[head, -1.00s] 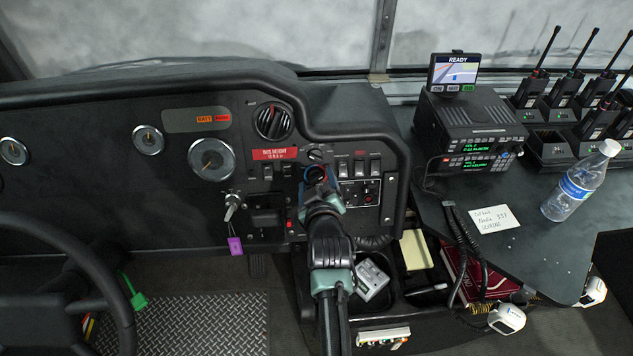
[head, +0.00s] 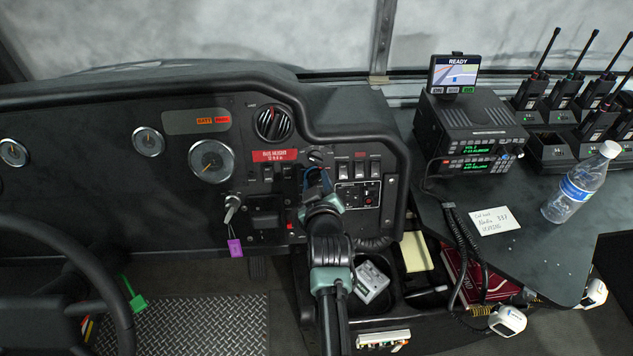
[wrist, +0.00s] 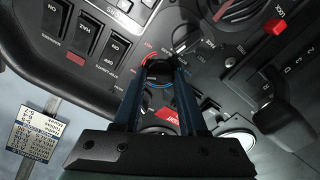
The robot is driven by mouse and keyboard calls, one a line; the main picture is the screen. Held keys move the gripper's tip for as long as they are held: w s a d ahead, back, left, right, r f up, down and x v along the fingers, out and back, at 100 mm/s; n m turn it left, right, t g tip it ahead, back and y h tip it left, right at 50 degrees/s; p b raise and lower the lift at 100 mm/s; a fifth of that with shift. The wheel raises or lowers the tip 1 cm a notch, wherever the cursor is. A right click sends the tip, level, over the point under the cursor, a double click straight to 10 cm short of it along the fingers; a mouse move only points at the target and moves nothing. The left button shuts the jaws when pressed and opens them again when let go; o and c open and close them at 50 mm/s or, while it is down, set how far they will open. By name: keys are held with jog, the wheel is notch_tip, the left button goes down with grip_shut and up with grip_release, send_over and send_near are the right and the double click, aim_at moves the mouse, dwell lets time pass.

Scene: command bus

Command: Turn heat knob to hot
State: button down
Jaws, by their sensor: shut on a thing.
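The heat knob (wrist: 160,69) is a small dark round knob on the dash panel, with a red mark beside it in the wrist view. My gripper (wrist: 164,66) has its two blue fingers closed on either side of it, with the fingertips at the panel. In the head view my gripper (head: 318,178) is at the panel, just below another small dark knob (head: 316,157). There the arm and fingers hide the heat knob. The direction its pointer faces cannot be read.
Rocker switches (head: 358,169) lie close right of my gripper. A round vent (head: 273,123) and red label (head: 274,155) are up left. A key (head: 232,207) with a purple tag hangs left. The radio (head: 470,130) and water bottle (head: 582,182) stand right.

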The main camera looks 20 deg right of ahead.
jog(key=shift+m, duration=0.3)
jog(key=m, duration=0.4)
jog(key=shift+d+m, duration=0.1)
jog(key=shift+m, duration=2)
jog(key=shift+c, duration=2.3)
grip_release()
jog(key=shift+s+p, duration=0.1)
jog(key=shift+p, duration=0.2)
jog(key=p+v, duration=0.2)
jog(key=v, duration=1.1)
